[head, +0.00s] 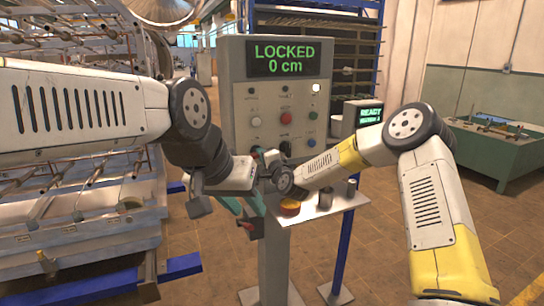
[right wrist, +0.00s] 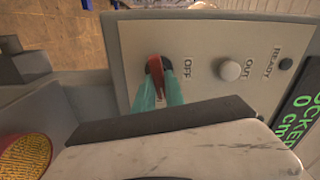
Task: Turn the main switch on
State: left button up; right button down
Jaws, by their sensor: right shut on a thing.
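The main switch is a small red lever (right wrist: 155,72) on a grey panel beside the word OFF, in the right wrist view. My right gripper (right wrist: 160,84) has its two teal fingers shut on this lever. In the head view the right gripper (head: 260,156) reaches the lower left of the control cabinet (head: 242,75), and the lever is largely hidden there. The cabinet's display (head: 289,58) reads LOCKED, 0 cm. My left gripper (head: 244,207) is lower, in front of the cabinet, with its teal fingers apart and nothing seen between them.
A small shelf (head: 345,205) on the cabinet holds an orange-topped dish (head: 290,208) and metal cups (head: 325,197), close under my right wrist. Metal racks (head: 75,220) crowd the left. A green bench (head: 490,150) stands at the right, with open floor before it.

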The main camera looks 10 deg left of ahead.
jog(key=shift+f+m, duration=0.1)
jog(key=shift+m, duration=1)
jog(key=c, duration=1.4)
grip_release()
jog(key=v, duration=0.7)
jog(key=shift+s+d, duration=0.25)
jog(key=shift+s, duration=0.1)
